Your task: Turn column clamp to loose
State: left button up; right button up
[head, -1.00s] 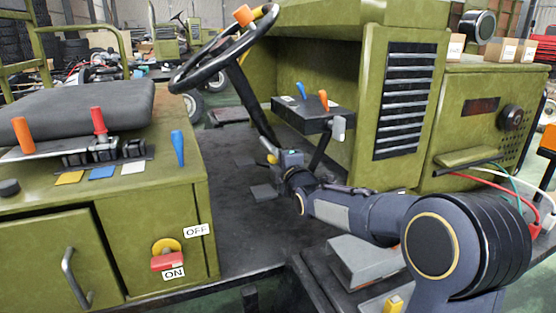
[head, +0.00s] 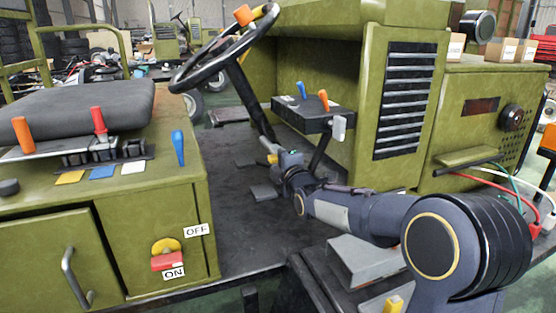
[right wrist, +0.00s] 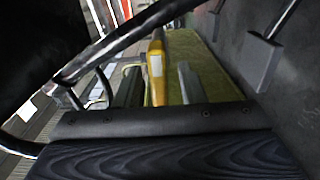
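The column clamp's yellow lever (right wrist: 157,68), with a pale patch on it, stands between the two fingers of my right gripper (right wrist: 160,86) in the right wrist view. The fingers look apart, with a narrow gap beside the lever; firm contact cannot be made out. In the head view my right gripper (head: 276,158) is low by the black steering column (head: 251,101). The lever is small there and mostly hidden by the gripper, so its setting cannot be read. My left gripper is not in view.
The steering wheel (head: 224,50) is above the gripper. A black lever box (head: 313,117) with blue and orange levers is to its right. Pedals (head: 264,192) rise from the dark floor (head: 232,220) close by. The seat (head: 75,108) is at the left.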

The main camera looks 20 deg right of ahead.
jog(key=s, duration=0.7)
jog(key=shift+s+a+p, duration=0.25)
jog(key=shift+s+p, duration=0.15)
jog(key=shift+p, duration=0.05)
jog(key=s+a+f+m+g+y, duration=0.2)
jog(key=s+a+f+m+g, duration=0.3)
jog(key=s, duration=0.6)
jog(key=s+a+f+m+g+y, duration=0.1)
jog(key=s+f+m+g, duration=0.2)
jog(key=s+f+m, duration=0.6)
jog(key=s+a+f+m+g+y, duration=0.25)
jog(key=s+a+m+g, duration=0.2)
jog(key=s, duration=0.85)
notch_tip(320, 180, up, 16)
jog(key=p, duration=1.6)
jog(key=shift+d+f+m+h, duration=0.15)
jog(key=shift+d+m+h, duration=0.2)
jog(key=shift+d, duration=0.1)
